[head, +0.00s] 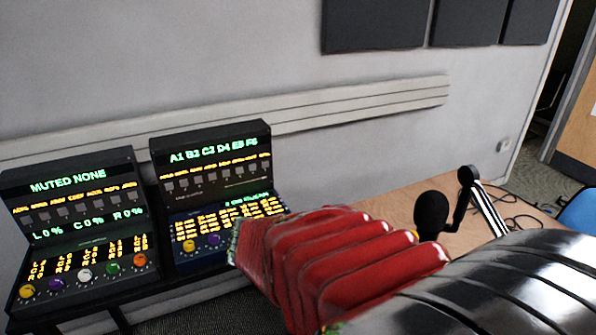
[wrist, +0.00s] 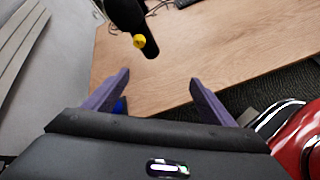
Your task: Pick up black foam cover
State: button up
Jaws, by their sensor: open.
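A black foam cover (head: 432,210) sits as a rounded dark head on a microphone above the wooden desk in the head view. In the wrist view, part of a black microphone-like shape (wrist: 124,12) with a yellow knob shows at the top edge, cut off by the frame; I cannot tell which part of it is foam. My gripper (wrist: 160,75) is open, its two purple fingers spread wide with nothing between them. The dark shape lies beyond the fingertips, apart from them. In the head view my red arm hides the gripper.
The wooden desk (head: 400,195) has loose black cables and a black jointed stand (head: 467,185) on it. Two control panels (head: 85,225) with lit displays stand at the left. A blue chair (head: 580,212) is at the right edge.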

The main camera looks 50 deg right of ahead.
aim_at(424, 205)
jog(key=s+d+r+n+g+h, duration=0.1)
jog(key=d+r+n+h, duration=0.3)
jog(key=d, duration=0.8)
jog(key=n+g+h, duration=0.1)
jog(key=n+h, duration=0.1)
jog(key=n, duration=0.1)
jog(key=shift+s+n, duration=0.3)
jog(key=shift+n, duration=0.1)
jog(key=shift+r, duration=0.1)
jog(key=shift+x, duration=4.35)
jog(key=shift+w+x, duration=0.2)
jog(key=shift+x, duration=2.35)
jog(key=shift+r, duration=0.2)
